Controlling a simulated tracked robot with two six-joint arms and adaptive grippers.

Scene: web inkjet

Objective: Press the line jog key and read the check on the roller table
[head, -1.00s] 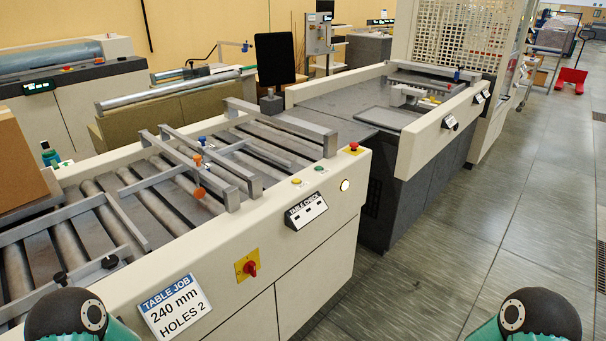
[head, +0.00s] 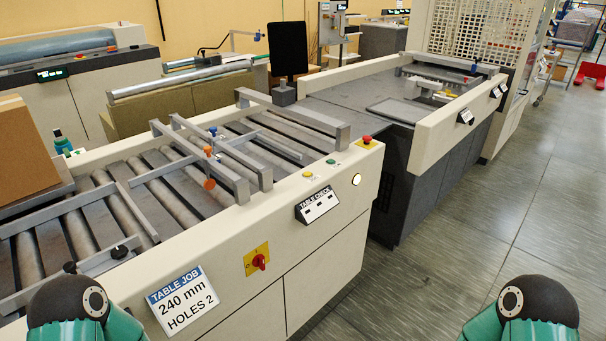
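The roller table (head: 225,262) has grey rollers and a cream front panel. On its front rail are a yellow key (head: 307,174), a green key (head: 331,161), a red stop button (head: 366,140) and a round lit lamp (head: 356,180). I cannot read which key is the line jog key. The table check panel (head: 317,205) is labelled "TABLE CHECK" and has several small windows, too small to read. A table job sign (head: 181,301) reads "240 mm, HOLES 2". My dark and teal arm parts show at the bottom corners; neither gripper's fingers are in view.
A red rotary switch (head: 258,261) on a yellow plate is on the front panel. A cardboard box (head: 26,150) stands at the left. A black screen (head: 288,50) rises behind the table. Grey floor (head: 455,240) is clear at the right.

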